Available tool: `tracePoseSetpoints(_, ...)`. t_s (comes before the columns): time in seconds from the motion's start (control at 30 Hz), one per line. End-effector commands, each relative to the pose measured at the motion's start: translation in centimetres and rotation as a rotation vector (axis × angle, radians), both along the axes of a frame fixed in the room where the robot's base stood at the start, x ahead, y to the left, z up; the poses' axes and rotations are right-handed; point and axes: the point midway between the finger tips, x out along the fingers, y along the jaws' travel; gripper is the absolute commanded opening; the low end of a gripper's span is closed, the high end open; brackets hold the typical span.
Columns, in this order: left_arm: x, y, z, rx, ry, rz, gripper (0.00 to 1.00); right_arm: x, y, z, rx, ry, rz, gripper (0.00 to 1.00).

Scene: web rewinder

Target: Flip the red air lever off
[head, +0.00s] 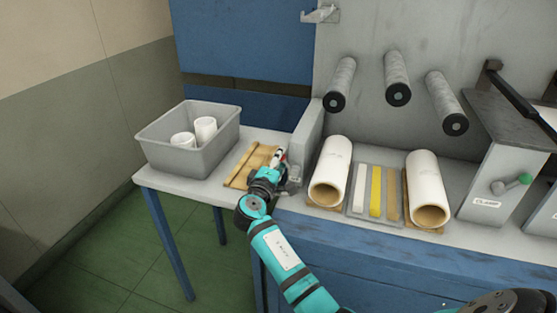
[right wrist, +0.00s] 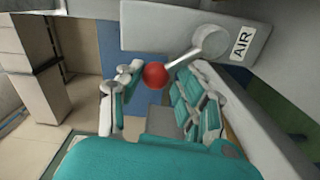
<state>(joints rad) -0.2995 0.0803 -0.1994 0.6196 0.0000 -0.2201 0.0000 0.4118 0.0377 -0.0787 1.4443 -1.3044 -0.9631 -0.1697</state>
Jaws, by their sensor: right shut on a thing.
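The air lever is a metal arm with a red ball knob (right wrist: 155,75), seen in the right wrist view on a grey box (right wrist: 165,25) with an "AIR" label (right wrist: 242,43). The knob sits between the two fingers of my right gripper (right wrist: 155,92), which is shut on it. In the head view my right gripper (head: 274,168) is at the left end of the machine, beside its grey side block; the lever is mostly hidden there. My left gripper is not in view.
A grey bin (head: 190,155) with white rolls stands on the left side table. Two large white rolls (head: 330,165) (head: 428,180) flank a tray of coloured strips (head: 375,192). Several spindles (head: 397,80) stick out above.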

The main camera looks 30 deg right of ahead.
Motion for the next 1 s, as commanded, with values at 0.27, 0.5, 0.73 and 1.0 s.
tracePoseSetpoints(0.27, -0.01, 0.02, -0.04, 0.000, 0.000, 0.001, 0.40, -0.35, -0.49, -0.84, -0.010, 0.028, -0.017, 0.00)
tracePoseSetpoints(0.5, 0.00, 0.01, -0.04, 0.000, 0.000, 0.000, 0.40, -0.36, -0.50, -0.85, -0.009, 0.028, -0.016, 0.45)
tracePoseSetpoints(0.73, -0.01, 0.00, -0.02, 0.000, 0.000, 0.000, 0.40, -0.21, -0.26, -0.52, -0.006, 0.019, -0.010, 0.62)
tracePoseSetpoints(1.0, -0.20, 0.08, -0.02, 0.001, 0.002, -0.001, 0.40, -0.52, 0.37, -0.43, -0.006, 0.016, -0.006, 0.62)
